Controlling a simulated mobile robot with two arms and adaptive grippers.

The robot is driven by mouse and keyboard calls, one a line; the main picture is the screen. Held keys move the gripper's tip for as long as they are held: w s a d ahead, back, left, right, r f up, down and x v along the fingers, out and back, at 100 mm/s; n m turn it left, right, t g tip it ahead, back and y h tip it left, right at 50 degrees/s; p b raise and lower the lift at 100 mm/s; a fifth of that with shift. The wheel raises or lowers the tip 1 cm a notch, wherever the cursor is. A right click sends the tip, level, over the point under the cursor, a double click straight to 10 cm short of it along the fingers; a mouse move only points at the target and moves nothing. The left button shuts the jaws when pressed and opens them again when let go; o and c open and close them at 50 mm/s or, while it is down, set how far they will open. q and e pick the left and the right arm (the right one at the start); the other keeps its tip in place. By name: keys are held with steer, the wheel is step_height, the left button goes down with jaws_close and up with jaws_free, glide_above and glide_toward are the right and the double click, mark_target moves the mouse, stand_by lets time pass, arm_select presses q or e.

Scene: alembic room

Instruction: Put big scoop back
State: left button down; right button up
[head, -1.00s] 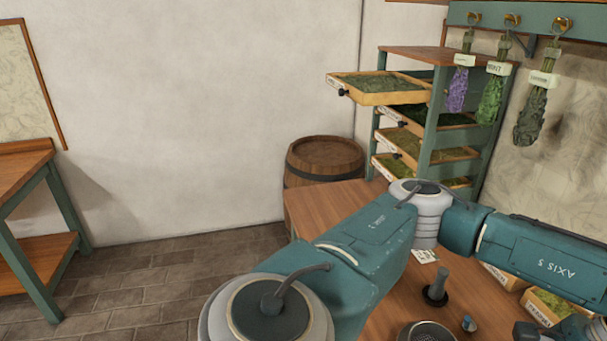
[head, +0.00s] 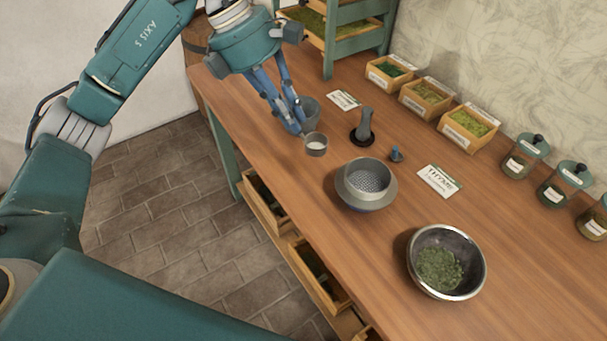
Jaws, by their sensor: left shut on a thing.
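My left gripper (head: 299,129) reaches in from the upper left over the far left part of the workbench. It is shut on the scoop (head: 316,146), a small round grey metal cup with a pale inside, just right of the fingertips. The scoop's handle is hidden by the fingers. A grey cup (head: 310,107) stands right behind the fingers, partly covered by them. I cannot tell whether the scoop touches the bench. My right gripper is not in view.
A pestle (head: 365,127), a small blue-topped item (head: 397,154), a sieve on a bowl (head: 367,184) and a metal bowl of herbs (head: 440,268) stand on the wooden workbench (head: 480,205). Labelled boxes (head: 429,99) and jars (head: 563,184) line the wall. The bench's front left is clear.

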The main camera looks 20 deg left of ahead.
arm_select(q)
steer(key=w+a+r+n+t+y+b, duration=0.2)
steer(key=w+r+n+t, duration=0.15)
steer(key=n, duration=0.45)
steer(key=shift+n, duration=0.6)
steer(key=f+p, duration=0.1)
steer(key=f, duration=1.2)
steer(key=f+p, duration=0.1)
steer(key=f, duration=0.6)
steer(key=shift+w+a+f+p, duration=0.1)
steer(key=shift+w+f+p, duration=0.05)
steer(key=shift+w+p, duration=0.25)
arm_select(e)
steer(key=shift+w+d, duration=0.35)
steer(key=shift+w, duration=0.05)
arm_select(q)
steer(key=shift+f, duration=0.1)
steer(key=c, duration=1.7)
jaws_free()
steer(key=shift+c, duration=0.2)
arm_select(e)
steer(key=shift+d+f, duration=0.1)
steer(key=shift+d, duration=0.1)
arm_select(q)
steer(key=b+v, duration=0.1)
steer(key=v, duration=1.1)
steer(key=shift+b, duration=0.4)
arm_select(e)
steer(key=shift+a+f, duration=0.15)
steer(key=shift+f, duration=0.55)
